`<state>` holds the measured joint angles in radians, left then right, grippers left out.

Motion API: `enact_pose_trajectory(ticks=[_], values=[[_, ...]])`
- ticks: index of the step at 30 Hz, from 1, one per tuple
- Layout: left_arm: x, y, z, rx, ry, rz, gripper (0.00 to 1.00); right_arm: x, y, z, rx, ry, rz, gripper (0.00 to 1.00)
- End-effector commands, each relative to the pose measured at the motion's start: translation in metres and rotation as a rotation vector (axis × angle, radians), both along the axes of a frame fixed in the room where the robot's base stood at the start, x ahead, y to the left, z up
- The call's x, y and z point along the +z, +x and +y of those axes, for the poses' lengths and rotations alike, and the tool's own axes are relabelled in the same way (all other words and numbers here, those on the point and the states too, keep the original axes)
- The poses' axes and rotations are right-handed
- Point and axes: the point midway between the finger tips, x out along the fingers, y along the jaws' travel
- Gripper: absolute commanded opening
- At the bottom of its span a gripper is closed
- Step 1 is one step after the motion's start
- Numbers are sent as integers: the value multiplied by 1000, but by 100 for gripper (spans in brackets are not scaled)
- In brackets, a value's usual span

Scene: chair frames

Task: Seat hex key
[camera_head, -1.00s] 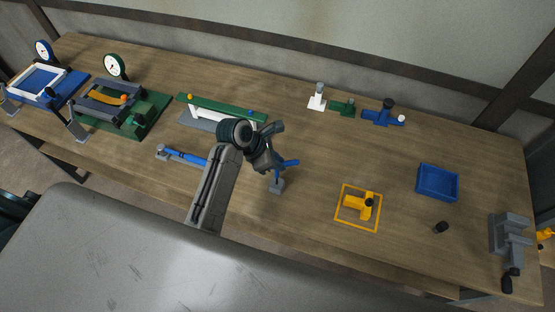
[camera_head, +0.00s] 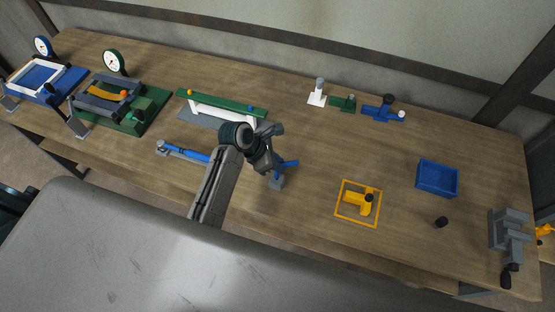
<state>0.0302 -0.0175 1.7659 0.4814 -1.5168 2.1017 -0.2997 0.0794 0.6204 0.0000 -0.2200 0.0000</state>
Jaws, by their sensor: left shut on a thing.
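My left gripper (camera_head: 270,158) is over the middle of the bench, reaching in past my arm. It is shut on a blue piece (camera_head: 289,164) that sticks out to the right of its fingers. I take this piece for the hex key, but its shape is mostly hidden by the gripper. A small grey block (camera_head: 276,183) is just below the blue piece in the picture. I cannot tell whether the two touch. My right gripper is not in view.
A blue bar tool (camera_head: 186,153) lies left of my arm. A green beam (camera_head: 222,103) on white supports stands behind. A yellow frame with a yellow part (camera_head: 357,202), a blue tray (camera_head: 437,179) and a grey vise (camera_head: 508,231) are to the right. Bench between is clear.

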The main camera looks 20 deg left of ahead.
Motion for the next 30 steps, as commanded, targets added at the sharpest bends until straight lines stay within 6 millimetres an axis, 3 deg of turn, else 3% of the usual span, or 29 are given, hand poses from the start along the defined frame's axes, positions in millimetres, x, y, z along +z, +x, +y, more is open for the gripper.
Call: enact_pose_trajectory(ticks=[12,13,16,17,26,30], values=[[-3,0,0,0,0,0,0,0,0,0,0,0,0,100],[-3,0,0,0,0,0,19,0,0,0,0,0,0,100],[-3,0,0,0,0,0,39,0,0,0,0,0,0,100],[-3,0,0,0,0,0,41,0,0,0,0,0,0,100],[-2,0,1,1,0,-1,41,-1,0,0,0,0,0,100],[9,-3,9,1,3,-3,41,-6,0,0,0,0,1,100]])
